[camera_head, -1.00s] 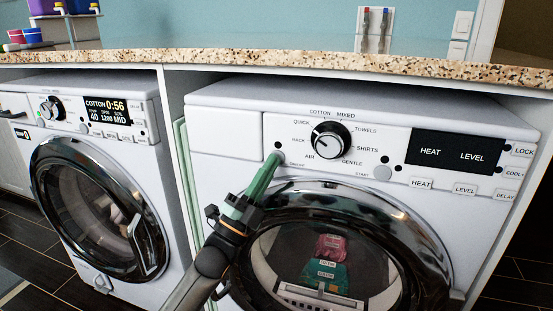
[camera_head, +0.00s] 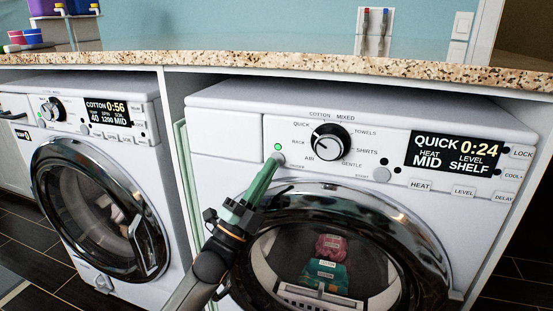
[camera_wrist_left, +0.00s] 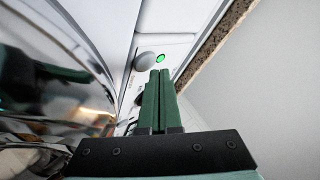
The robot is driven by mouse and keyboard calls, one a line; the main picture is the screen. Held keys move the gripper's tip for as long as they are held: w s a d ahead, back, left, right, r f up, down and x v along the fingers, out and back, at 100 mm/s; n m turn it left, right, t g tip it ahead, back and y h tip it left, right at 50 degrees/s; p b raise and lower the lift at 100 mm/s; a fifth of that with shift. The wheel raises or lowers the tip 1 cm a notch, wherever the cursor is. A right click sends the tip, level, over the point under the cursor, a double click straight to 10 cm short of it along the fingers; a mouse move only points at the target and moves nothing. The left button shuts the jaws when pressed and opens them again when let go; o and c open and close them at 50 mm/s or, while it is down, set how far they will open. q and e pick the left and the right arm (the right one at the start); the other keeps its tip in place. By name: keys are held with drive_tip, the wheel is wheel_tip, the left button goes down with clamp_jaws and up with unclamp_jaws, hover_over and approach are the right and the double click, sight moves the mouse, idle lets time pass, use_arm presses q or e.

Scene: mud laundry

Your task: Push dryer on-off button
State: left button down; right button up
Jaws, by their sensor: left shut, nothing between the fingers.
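The white dryer (camera_head: 225,135) stands under the counter on the right in the head view. Its grey round on-off button (camera_head: 279,160) is left of the dial, below a small lit green light (camera_head: 278,147). The button (camera_wrist_left: 145,61) and green light (camera_wrist_left: 160,58) also show in the left wrist view. My left gripper (camera_head: 274,166) is shut and empty, its green fingertips at the button's lower edge; whether they touch it I cannot tell. The fingers (camera_wrist_left: 160,75) also show in the left wrist view. The dryer display (camera_head: 453,154) reads QUICK 0:24, MID, SHELF. My right gripper is not in view.
A washer (camera_head: 80,155) with a lit display stands to the left. A granite counter edge (camera_head: 300,66) runs above both machines. The dryer's round door (camera_head: 390,215) is closed below my gripper, with red and green items (camera_head: 330,247) showing through its glass.

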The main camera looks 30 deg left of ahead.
use_arm(q)
drive_tip(key=shift+y, duration=0.3)
drive_tip(key=s+p, duration=0.1)
drive_tip(key=s, duration=0.2)
drive_tip(key=s+d+p, duration=0.1)
drive_tip(key=s, duration=0.1)
drive_tip(key=shift+s+d, duration=0.2)
drive_tip(key=shift+s, duration=0.2)
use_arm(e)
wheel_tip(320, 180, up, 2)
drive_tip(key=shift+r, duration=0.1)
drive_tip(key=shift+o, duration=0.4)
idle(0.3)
